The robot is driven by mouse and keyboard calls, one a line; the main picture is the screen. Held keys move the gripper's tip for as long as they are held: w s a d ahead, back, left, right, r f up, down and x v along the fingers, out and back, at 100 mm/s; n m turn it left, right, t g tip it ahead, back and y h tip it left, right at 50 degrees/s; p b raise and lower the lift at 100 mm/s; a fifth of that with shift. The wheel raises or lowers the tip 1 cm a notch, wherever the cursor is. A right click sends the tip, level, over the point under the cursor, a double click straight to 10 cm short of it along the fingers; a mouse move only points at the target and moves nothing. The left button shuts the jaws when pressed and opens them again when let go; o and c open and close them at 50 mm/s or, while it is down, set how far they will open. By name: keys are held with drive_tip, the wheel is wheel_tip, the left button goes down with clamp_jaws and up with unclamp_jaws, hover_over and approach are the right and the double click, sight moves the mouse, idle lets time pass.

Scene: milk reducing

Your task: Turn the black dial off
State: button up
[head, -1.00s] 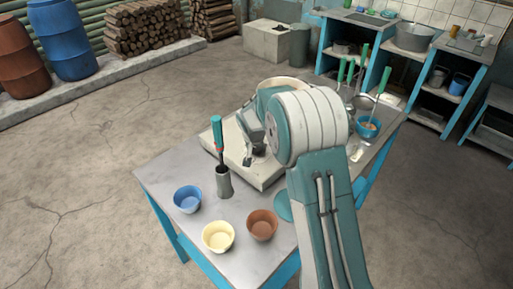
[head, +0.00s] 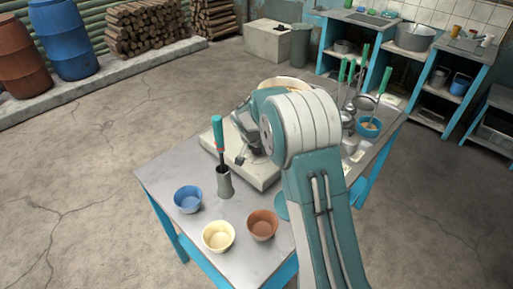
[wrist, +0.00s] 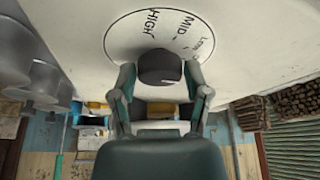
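The black dial (wrist: 160,66) sits on the white front of the stove, on a round scale (wrist: 190,22) marked HIGH, MID and LOW; the last mark is partly cut off. In the wrist view my gripper (wrist: 160,72) has one finger on each side of the dial. The fingers are apart, with narrow gaps to the dial; contact is not clear. In the head view my gripper (head: 241,157) is at the front of the pale stove (head: 262,182), and my arm hides the dial and much of the stove.
The stove stands on a metal table (head: 160,177). Nearby are a grey holder (head: 224,183) with a green-handled tool, a blue bowl (head: 188,199), a cream bowl (head: 218,236) and a brown bowl (head: 262,224). Several ladles and a teal bowl (head: 368,127) are behind my arm.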

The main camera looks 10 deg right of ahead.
drive_tip(key=shift+o, duration=0.8)
drive_tip(key=shift+a, duration=0.1)
drive_tip(key=shift+r, duration=0.1)
drive_tip(key=shift+r, duration=0.15)
drive_tip(key=v, duration=1.1)
drive_tip(key=shift+r, duration=0.2)
drive_tip(key=shift+s+a, duration=0.1)
drive_tip(key=shift+a, duration=0.05)
